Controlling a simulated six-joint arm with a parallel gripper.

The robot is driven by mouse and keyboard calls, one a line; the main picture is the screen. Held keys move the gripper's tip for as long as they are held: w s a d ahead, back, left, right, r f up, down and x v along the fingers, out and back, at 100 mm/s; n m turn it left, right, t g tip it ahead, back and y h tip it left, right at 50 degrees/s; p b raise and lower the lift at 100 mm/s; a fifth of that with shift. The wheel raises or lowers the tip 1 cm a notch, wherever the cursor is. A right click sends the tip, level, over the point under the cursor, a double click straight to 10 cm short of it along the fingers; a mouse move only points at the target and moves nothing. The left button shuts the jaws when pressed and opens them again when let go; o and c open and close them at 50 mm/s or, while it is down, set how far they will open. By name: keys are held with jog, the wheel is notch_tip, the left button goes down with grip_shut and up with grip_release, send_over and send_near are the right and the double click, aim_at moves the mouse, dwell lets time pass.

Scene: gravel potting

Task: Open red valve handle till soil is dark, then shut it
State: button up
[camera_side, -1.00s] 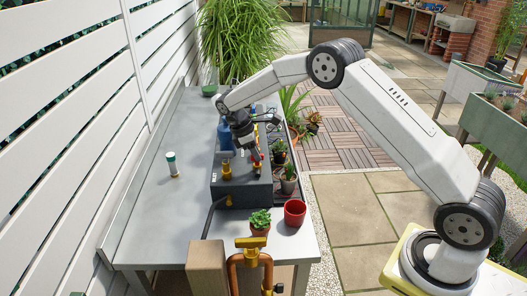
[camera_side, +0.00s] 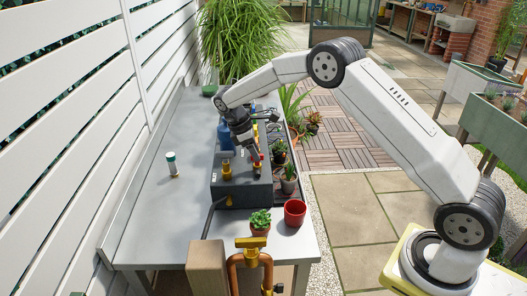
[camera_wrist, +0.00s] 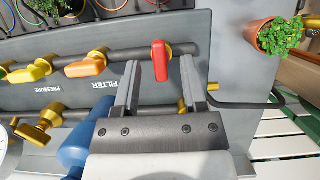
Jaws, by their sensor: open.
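The red valve handle (camera_wrist: 160,61) sits on a dark pipe with a brass fitting, on the grey panel (camera_side: 222,198). In the wrist view my gripper (camera_wrist: 159,72) is open, with one finger on each side of the handle's lower end and visible gaps. The handle points across the pipe. In the side view my gripper (camera_side: 253,154) is low over the panel and the red handle (camera_side: 258,165) shows just beyond its tips. Dark soil shows partly in the planting trough (camera_side: 280,188) beside the panel; its wetness is hard to tell.
Orange (camera_wrist: 86,66) and yellow (camera_wrist: 28,72) handles share the pipe. A blue part (camera_wrist: 78,148) lies close beside my gripper. A potted plant (camera_side: 260,222) and a red pot (camera_side: 295,212) stand at the table's front end. The table's left side is mostly clear around a white bottle (camera_side: 172,165).

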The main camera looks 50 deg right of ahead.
jog(key=v, duration=0.7)
jog(key=shift+s+d, duration=0.1)
jog(key=shift+d, duration=0.05)
dwell(6.4)
jog(key=shift+s+d+t+y, duration=0.5)
jog(key=shift+t+y, duration=0.1)
jog(key=shift+y, duration=0.2)
jog(key=shift+s+d+r+t+y, duration=0.2)
jog(key=shift+s+d+t+y, duration=0.45)
jog(key=shift+t+y, duration=0.3)
